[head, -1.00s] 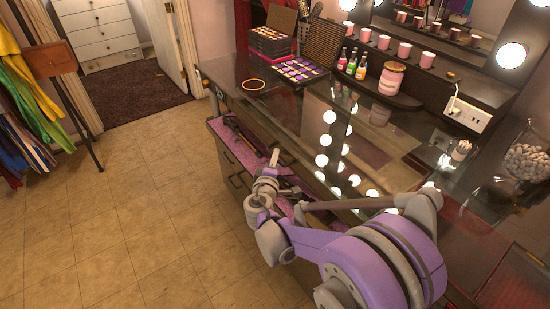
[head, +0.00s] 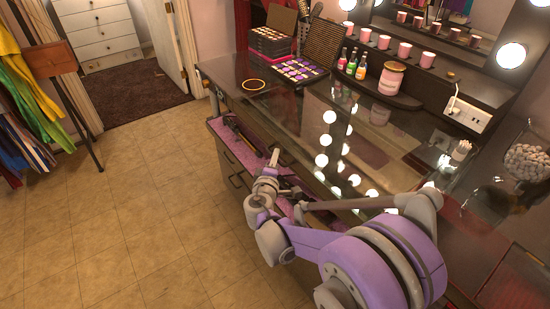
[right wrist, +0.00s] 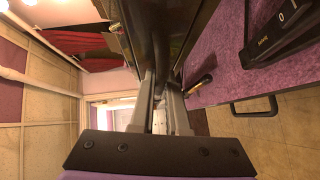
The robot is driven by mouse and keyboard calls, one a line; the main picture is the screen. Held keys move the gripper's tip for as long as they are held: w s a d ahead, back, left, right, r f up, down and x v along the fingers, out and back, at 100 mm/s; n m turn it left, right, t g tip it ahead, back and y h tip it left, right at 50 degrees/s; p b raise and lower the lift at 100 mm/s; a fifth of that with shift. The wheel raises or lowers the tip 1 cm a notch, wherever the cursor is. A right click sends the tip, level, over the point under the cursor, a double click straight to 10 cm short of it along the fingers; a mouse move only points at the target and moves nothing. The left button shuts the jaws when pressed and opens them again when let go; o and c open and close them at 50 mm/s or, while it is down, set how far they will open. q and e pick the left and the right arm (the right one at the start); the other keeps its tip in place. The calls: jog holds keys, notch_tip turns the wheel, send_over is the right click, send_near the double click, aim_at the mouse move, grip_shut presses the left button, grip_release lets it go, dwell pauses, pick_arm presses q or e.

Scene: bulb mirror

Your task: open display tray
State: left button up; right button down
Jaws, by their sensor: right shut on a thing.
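The display tray (head: 222,131), lined in pink-purple, sticks out from under the glass counter top (head: 300,130) along its front. Dark tools lie in it. In the right wrist view its purple lining (right wrist: 225,65) is at the right, with a black device on it. My right gripper (head: 273,158) is at the tray beside the counter's front edge. In the right wrist view its two fingers (right wrist: 161,98) are close together on a dark edge, which I take to be the tray's. The exact contact is hard to see. My left gripper is not in view.
Drawers with a handle (head: 237,180) are below the tray. Bottles (head: 351,63), a pink jar (head: 391,78) and a makeup palette (head: 302,69) stand at the back of the counter. The tiled floor (head: 130,220) at the left is clear.

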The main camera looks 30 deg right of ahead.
jog(key=s+a, duration=0.1)
jog(key=a, duration=2)
jog(key=shift+s+b, duration=0.3)
jog(key=shift+s, duration=0.05)
jog(key=shift+a, duration=0.1)
jog(key=c, duration=1.2)
grip_release()
jog(key=v, duration=1)
jog(key=shift+s+a+r, duration=0.1)
jog(key=shift+s+a, duration=0.15)
jog(key=shift+s, duration=0.05)
